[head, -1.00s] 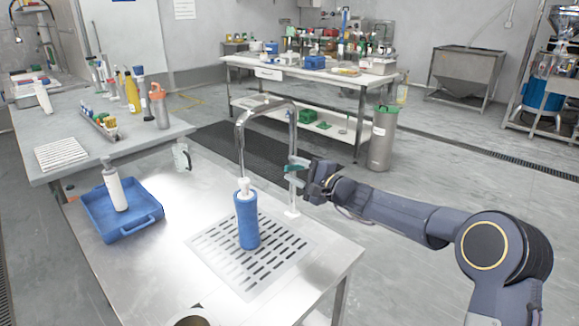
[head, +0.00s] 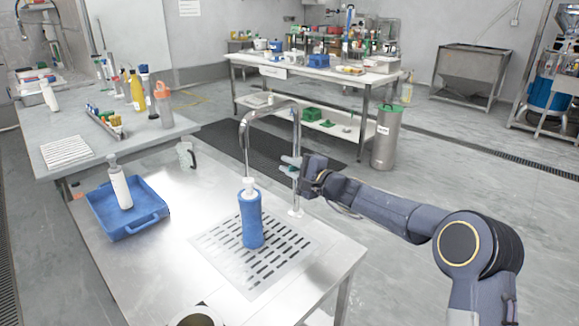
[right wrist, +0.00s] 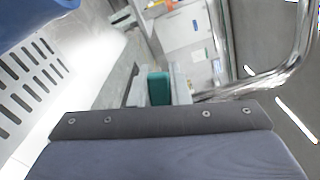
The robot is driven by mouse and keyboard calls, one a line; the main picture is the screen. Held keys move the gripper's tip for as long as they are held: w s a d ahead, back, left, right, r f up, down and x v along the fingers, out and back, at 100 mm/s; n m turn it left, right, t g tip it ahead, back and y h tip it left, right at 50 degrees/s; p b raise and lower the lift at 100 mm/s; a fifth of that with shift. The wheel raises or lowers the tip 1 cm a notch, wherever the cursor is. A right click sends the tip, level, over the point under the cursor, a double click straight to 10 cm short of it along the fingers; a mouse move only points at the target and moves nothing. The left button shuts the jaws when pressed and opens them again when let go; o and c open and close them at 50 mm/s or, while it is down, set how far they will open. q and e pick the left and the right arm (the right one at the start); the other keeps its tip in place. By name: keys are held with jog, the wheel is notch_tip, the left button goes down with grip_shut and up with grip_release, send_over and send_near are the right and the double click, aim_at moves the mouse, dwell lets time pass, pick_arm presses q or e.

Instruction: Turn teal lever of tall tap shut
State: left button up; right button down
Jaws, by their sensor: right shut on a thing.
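The tall tap (head: 245,125) is a chrome arch rising from the steel table, its spout end above a blue bottle (head: 251,222) with a white top. Its teal lever (head: 289,171) sits on the upright pipe and is mostly hidden by my right gripper (head: 291,163). My right gripper reaches in from the right and is shut on the lever. In the right wrist view the teal lever (right wrist: 159,88) shows between the two grey fingers, with the chrome pipe (right wrist: 285,75) to the right. My left gripper is not in view.
The blue bottle stands on the slotted drain plate (head: 210,244). A blue tray (head: 145,229) holding a white bottle (head: 120,187) and a clear mug (head: 185,155) are on the left of the table. Free floor lies to the right.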

jog(key=shift+r, duration=0.15)
jog(key=shift+w+d+r+m+p, duration=0.3)
jog(key=shift+r+m+p, duration=0.2)
jog(key=shift+m+p, duration=0.55)
jog(key=shift+w+d+r+m+p, duration=0.25)
jog(key=shift+r+m+p, duration=0.2)
jog(key=shift+m+p, duration=0.6)
jog(key=shift+w+d+r+m+p, duration=0.3)
jog(key=shift+r+m+p, duration=0.3)
jog(key=shift+m, duration=0.8)
jog(key=shift+f, duration=0.1)
jog(key=c, duration=1.4)
grip_release()
jog(key=shift+o, duration=0.2)
